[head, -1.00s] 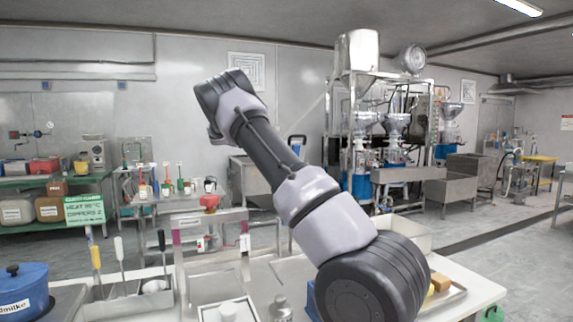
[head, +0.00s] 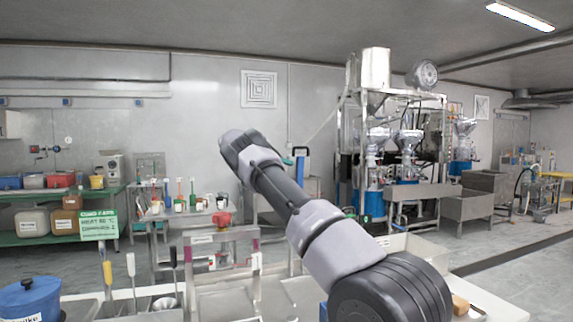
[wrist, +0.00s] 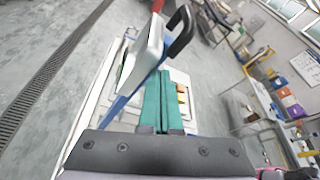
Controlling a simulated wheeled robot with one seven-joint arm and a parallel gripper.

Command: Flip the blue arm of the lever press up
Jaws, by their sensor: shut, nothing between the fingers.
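In the wrist view, a blue bar (wrist: 118,106) runs slanting beside my gripper (wrist: 163,78), with a pale grey block (wrist: 147,53) and a black loop handle (wrist: 182,32) above it. The bar seems to be the press's blue arm, but I cannot tell its exact angle. My teal fingers are together and empty. They appear close to the bar; contact is unclear. In the head view, a blue-topped upright piece (head: 301,151) stands just right of my forearm, which hides what lies below it.
A metal frame with a red knob (head: 222,218) stands on the worktable left of my arm. A blue pot (head: 30,298) is at the lower left. Open floor lies behind the table.

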